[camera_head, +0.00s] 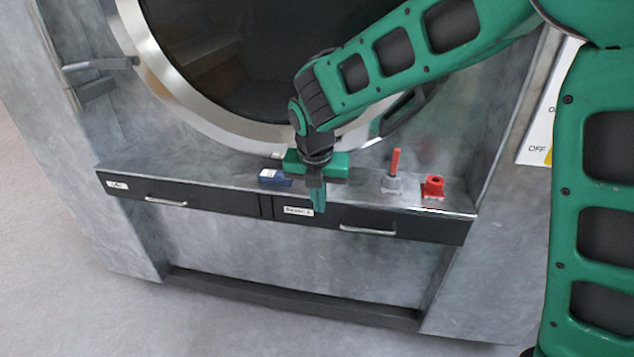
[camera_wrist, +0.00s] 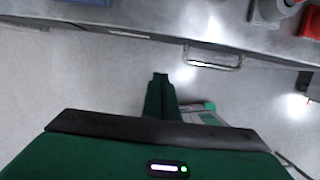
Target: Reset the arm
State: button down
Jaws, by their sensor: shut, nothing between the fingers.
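My gripper (camera_head: 318,208) hangs from my green arm and points down in front of the washer's black drawer ledge, near the label of the right drawer (camera_head: 415,226). Its fingers are shut with nothing between them. In the wrist view, the shut fingers of my gripper (camera_wrist: 160,78) show in the middle, with grey floor behind them. The forearm slants down from the upper right across the round washer door (camera_head: 250,60) and covers part of its rim.
On the ledge are a blue item (camera_head: 274,177), a grey base with a red stick (camera_head: 394,175) and a red part (camera_head: 433,186). The left drawer (camera_head: 200,197) is shut. Both drawers have silver handles. The floor (camera_head: 70,270) at front left is clear.

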jog(key=s+d+r+m+g, duration=0.1)
jog(key=s+d+r+m, duration=0.15)
jog(key=d+m, duration=0.55)
jog(key=s+d+r+m, duration=0.1)
jog(key=s+d+m, duration=0.35)
jog(key=d, duration=0.55)
jog(key=s+d+r+m+g, duration=0.1)
jog(key=s+d+r+m, duration=0.15)
jog(key=d+m, duration=0.65)
jog(key=s+d+m, duration=0.5)
jog(key=s+m, duration=0.4)
jog(key=s, duration=0.1)
jog(key=s+d+f+m, duration=0.1)
jog(key=s+d+m, duration=0.4)
jog(key=s+m, duration=0.4)
jog(key=shift+s+d+g+y, duration=0.3)
jog(key=shift+s+d+y, duration=0.1)
jog(key=shift+s, duration=0.2)
